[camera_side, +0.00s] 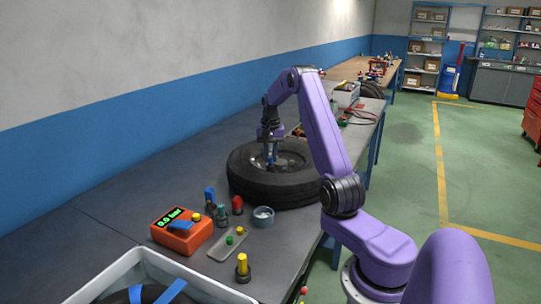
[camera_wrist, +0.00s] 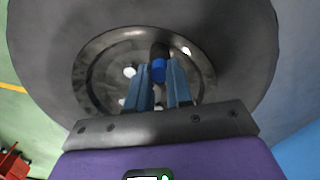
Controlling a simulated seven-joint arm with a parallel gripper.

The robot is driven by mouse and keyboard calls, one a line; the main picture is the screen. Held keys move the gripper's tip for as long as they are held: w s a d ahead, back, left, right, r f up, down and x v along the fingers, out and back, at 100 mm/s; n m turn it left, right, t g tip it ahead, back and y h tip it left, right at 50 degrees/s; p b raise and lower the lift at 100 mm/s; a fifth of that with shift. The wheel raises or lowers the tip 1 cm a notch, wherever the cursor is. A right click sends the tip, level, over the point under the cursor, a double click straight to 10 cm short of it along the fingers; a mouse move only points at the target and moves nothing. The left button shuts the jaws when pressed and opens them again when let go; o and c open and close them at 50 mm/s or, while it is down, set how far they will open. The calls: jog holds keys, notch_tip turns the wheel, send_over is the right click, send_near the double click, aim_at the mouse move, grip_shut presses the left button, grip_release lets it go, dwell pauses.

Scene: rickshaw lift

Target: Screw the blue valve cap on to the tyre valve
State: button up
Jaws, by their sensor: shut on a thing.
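The tyre (camera_side: 258,188) lies flat on the grey bench, and its dark rim (camera_wrist: 97,75) shows in the wrist view. My gripper (camera_side: 270,158) reaches down over the middle of the tyre. In the wrist view my gripper (camera_wrist: 161,68) has its two blue-grey fingers on either side of the blue valve cap (camera_wrist: 158,71), shut on it. The black tyre valve (camera_wrist: 159,49) lies just beyond the cap in line with it. Cap and valve appear to meet, but I cannot tell how far the cap is on. The side view is too small to show the cap clearly.
An orange gauge (camera_side: 180,235) reading 0.0 bar stands front left. Beside it are a small grey tray (camera_side: 222,252) with green and yellow caps, a round tin (camera_side: 263,220) and several coloured bottles. A white bin (camera_side: 100,285) is at the front. The bench's left side is clear.

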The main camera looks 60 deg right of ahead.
jog(key=m, duration=0.5)
jog(key=shift+m, duration=0.3)
jog(key=m, duration=0.4)
jog(key=shift+m, duration=0.4)
jog(key=o, duration=0.6)
jog(key=shift+c, duration=0.2)
jog(key=n, duration=0.4)
jog(key=shift+n, duration=0.4)
jog(key=n, duration=0.4)
jog(key=shift+n, duration=0.3)
jog(key=n, duration=0.8)
jog(key=shift+n, duration=0.3)
